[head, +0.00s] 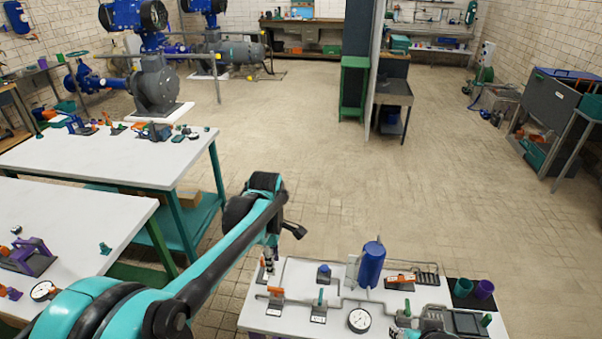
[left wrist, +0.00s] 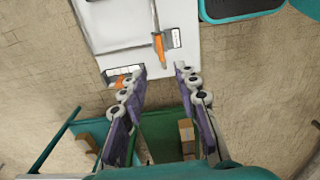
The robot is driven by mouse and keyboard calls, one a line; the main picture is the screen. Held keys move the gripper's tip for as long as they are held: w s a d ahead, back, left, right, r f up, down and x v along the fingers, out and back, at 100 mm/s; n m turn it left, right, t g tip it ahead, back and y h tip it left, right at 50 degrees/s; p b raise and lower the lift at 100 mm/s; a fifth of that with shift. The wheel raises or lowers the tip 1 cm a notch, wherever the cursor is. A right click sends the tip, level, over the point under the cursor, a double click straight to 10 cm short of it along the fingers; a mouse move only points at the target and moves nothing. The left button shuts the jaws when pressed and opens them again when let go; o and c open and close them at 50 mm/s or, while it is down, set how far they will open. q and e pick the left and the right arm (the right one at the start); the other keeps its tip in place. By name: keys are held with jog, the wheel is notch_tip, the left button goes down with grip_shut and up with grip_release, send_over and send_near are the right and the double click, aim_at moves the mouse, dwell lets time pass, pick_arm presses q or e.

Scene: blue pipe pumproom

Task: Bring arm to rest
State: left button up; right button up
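My left arm reaches in from the bottom left in the head view, its wrist bent down beside the near white worktable (head: 335,325). My left gripper (left wrist: 160,72) shows clearly in the left wrist view. Its two purple-grey fingers are spread apart with nothing between them. They point toward the edge of the white tabletop (left wrist: 130,22), near a valve with an orange handle (left wrist: 159,48). In the head view the fingers are mostly hidden by the wrist.
Two white benches (head: 100,165) with parts stand at left. Blue pumps (head: 153,75) are behind them. The middle floor is clear.

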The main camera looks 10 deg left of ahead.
pick_arm(q)
jog(key=s+a+r+m+t, duration=0.2)
jog(key=s+m+t, duration=0.5)
jog(key=s+m, duration=1)
jog(key=shift+a+m, duration=0.45)
jog(key=shift+m, duration=0.05)
jog(key=shift+r, duration=0.1)
